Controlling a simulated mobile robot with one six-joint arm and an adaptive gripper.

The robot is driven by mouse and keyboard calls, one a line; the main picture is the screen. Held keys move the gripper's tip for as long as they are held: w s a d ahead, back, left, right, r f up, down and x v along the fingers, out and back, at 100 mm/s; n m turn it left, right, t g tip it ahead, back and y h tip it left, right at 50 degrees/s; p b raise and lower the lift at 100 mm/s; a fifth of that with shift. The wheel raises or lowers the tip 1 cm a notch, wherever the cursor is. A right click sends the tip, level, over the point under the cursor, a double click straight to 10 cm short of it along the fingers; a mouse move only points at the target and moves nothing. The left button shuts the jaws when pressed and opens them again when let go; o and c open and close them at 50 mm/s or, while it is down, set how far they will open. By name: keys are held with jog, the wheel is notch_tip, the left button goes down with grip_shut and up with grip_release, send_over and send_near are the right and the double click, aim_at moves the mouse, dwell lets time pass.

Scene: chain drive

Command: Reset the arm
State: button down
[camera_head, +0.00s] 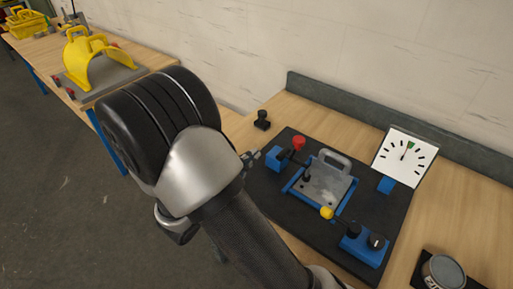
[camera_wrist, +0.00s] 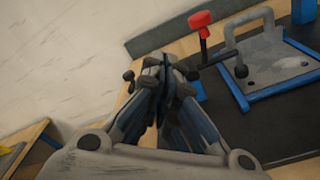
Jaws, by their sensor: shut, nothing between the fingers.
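My gripper (camera_wrist: 165,72) shows in the wrist view with its fingers together and nothing between them. In the head view my arm covers most of it; only a small part shows near the left edge of the black board (camera_head: 267,200). In the wrist view the gripper is left of the red knob (camera_wrist: 201,20) on its black lever, apart from it as far as I can tell. The grey metal plate with a handle (camera_head: 322,187) sits in a blue frame (camera_head: 316,209) on the board. The red knob also shows in the head view (camera_head: 298,142).
A round can (camera_head: 443,272) stands at the front right. A second bench holds a yellow guard (camera_head: 97,62). A wall runs behind.

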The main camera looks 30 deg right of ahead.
jog(key=shift+s+a, duration=0.1)
dwell(0.5)
jog(key=s+d+r+m+g+y, duration=0.1)
jog(key=s+r+m+g+y, duration=0.3)
jog(key=s, duration=0.5)
jog(key=s+d+r+m+g+y, duration=0.2)
jog(key=s+m+g, duration=0.3)
jog(key=s+m, duration=0.3)
jog(key=s+a+r+m+t+y, duration=0.1)
jog(key=s+a+r+t+y, duration=0.1)
jog(key=a+y, duration=0.3)
jog(key=s+a+r+m+t+y, duration=0.2)
jog(key=a+t+y, duration=0.2)
jog(key=a, duration=0.4)
jog(key=shift+r+y, duration=0.25)
jog(key=shift+y, duration=0.15)
jog(key=shift+s, duration=0.1)
